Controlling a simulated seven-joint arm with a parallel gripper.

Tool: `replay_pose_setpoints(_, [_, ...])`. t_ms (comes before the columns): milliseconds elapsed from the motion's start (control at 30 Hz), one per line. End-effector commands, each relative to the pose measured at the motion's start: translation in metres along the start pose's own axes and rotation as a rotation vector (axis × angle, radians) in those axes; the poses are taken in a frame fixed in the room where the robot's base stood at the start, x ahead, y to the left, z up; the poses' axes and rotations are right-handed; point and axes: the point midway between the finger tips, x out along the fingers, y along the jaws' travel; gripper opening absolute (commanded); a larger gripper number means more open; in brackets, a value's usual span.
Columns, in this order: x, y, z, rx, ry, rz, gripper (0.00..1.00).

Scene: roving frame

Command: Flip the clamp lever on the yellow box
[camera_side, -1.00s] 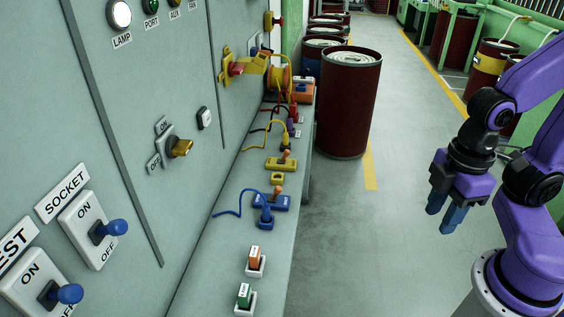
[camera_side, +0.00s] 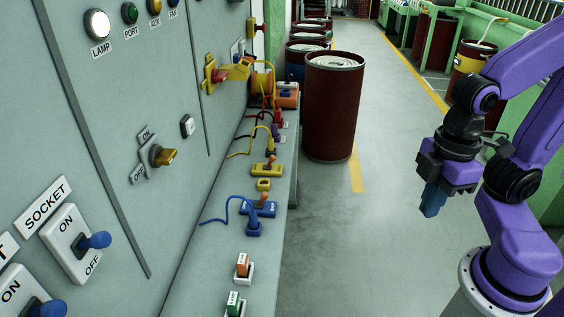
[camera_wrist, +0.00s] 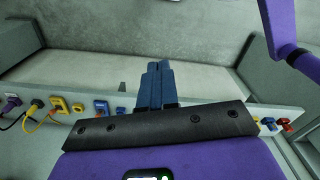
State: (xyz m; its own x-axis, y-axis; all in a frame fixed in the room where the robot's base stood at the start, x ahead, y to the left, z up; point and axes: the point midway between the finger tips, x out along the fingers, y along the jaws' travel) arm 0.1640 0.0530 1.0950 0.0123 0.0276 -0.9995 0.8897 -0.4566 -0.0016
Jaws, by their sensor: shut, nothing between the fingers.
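A yellow box (camera_side: 266,171) with an upright orange-tipped lever (camera_side: 270,157) sits on the grey bench ledge, left of centre in the side view. A small yellow block (camera_side: 264,184) sits just in front of it. In the wrist view a yellow box (camera_wrist: 58,103) shows at the left, small, its lever unclear. My gripper (camera_side: 431,207) hangs over the aisle floor, well to the right of the bench and apart from the box. Its blue fingers also show in the wrist view (camera_wrist: 158,68), side by side, shut and empty.
A blue box (camera_side: 260,209) with a cable and an orange-tipped lever stands nearer on the ledge. Orange (camera_side: 243,266) and green (camera_side: 234,303) switches are closer still. A dark red drum (camera_side: 333,110) stands beyond the ledge. Floor between bench and arm is clear.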

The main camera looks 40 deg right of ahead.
Motion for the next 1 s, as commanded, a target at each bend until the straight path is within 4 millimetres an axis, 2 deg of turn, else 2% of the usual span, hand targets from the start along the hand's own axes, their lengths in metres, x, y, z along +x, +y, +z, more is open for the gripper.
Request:
replay_pose_setpoints(167, [-0.027,0.000,-0.002,-0.002,0.006,0.000,0.00])
replay_pose_setpoints(367, [-0.021,0.020,-0.030,0.052,0.087,0.043,0.00])
replay_pose_setpoints(567, [-0.016,0.049,-0.064,0.107,0.195,0.098,0.00])
replay_pose_setpoints(767, [-0.012,0.096,-0.108,0.168,0.349,0.178,0.00])
replay_pose_setpoints(1000, [-0.010,0.165,-0.155,0.216,0.560,0.281,0.00])
